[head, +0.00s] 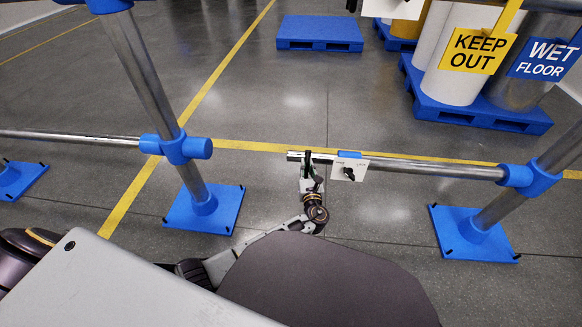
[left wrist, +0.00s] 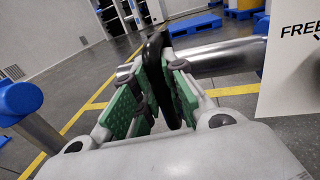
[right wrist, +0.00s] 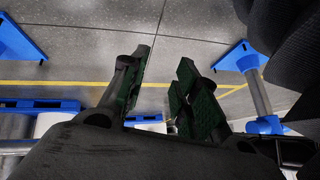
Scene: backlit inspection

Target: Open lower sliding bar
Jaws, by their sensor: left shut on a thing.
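The lower sliding bar (head: 430,168) is a horizontal steel tube. It runs from a blue fitting (head: 516,176) on the right post to a free left end, with a gap to the blue socket (head: 183,148) on the left post. My left gripper (head: 308,166) is shut on a black upright handle (left wrist: 154,72) near the bar's free end; the bar (left wrist: 222,58) passes behind it in the left wrist view. My right gripper (right wrist: 158,75) is open and empty.
Both posts stand on blue base plates (head: 205,212) (head: 470,238). Another steel rail (head: 70,136) leaves the left post leftward. Blue pallets (head: 320,34) and drums with "KEEP OUT" and "WET FLOOR" signs (head: 545,58) stand behind. The floor between the posts is clear.

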